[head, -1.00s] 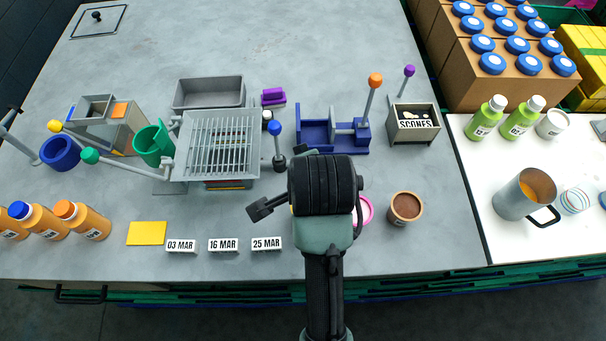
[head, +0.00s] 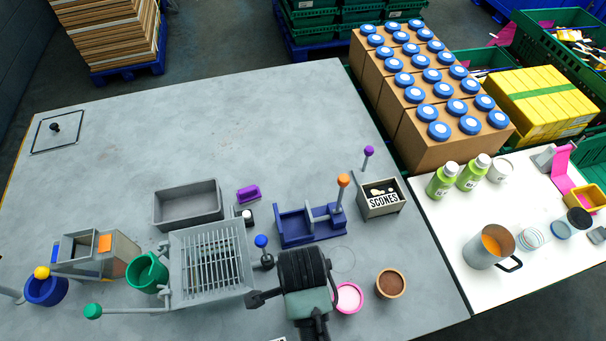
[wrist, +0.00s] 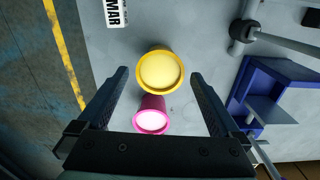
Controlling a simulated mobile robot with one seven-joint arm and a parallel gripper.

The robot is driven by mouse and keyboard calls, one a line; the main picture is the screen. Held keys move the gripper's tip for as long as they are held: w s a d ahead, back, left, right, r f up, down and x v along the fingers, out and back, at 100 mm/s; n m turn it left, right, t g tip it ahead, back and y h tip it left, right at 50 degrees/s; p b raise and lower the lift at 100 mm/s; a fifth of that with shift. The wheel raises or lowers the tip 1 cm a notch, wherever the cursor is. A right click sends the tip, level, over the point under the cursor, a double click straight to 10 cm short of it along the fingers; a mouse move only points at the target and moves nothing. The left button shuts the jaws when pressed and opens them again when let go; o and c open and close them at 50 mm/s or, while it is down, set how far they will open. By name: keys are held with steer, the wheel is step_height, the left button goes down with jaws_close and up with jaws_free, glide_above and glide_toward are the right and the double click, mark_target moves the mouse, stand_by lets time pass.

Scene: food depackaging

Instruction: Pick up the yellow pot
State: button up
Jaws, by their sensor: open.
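The yellow pot (wrist: 160,72) shows in the wrist view as a round yellow rim with pale yellow contents. It stands on the grey table between and slightly beyond my gripper's fingers. My gripper (wrist: 160,76) is open, with one finger on each side of the pot and nothing held. In the head view my gripper's wrist (head: 303,270) is over the front of the table and hides the yellow pot. A pink pot (wrist: 151,118) with pale contents stands close to the yellow one, nearer the gripper's palm; it also shows in the head view (head: 348,297).
A brown-filled pot (head: 390,284) stands right of the pink one. The back of the table (head: 240,130) is clear.

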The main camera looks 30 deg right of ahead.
steer(key=shift+d+f+p, duration=0.1)
steer(key=shift+f+p, duration=0.55)
steer(key=shift+f, duration=2.2)
steer(key=c, duration=1.3)
steer(key=r, duration=1)
steer(key=shift+w+a+r, duration=0.2)
steer(key=shift+r, duration=0.1)
steer(key=w+a+r+p, duration=0.3)
steer(key=w+a+r, duration=0.2)
steer(key=a, duration=0.3)
steer(key=w+a+r+p, duration=0.3)
steer(key=w+a+r, duration=0.3)
steer(key=w+a, duration=0.2)
steer(key=w+a+r+p, duration=0.3)
steer(key=w+a+r, duration=0.3)
steer(key=a, duration=0.3)
steer(key=shift+w+a, duration=0.35)
steer(key=shift+w, duration=0.1)
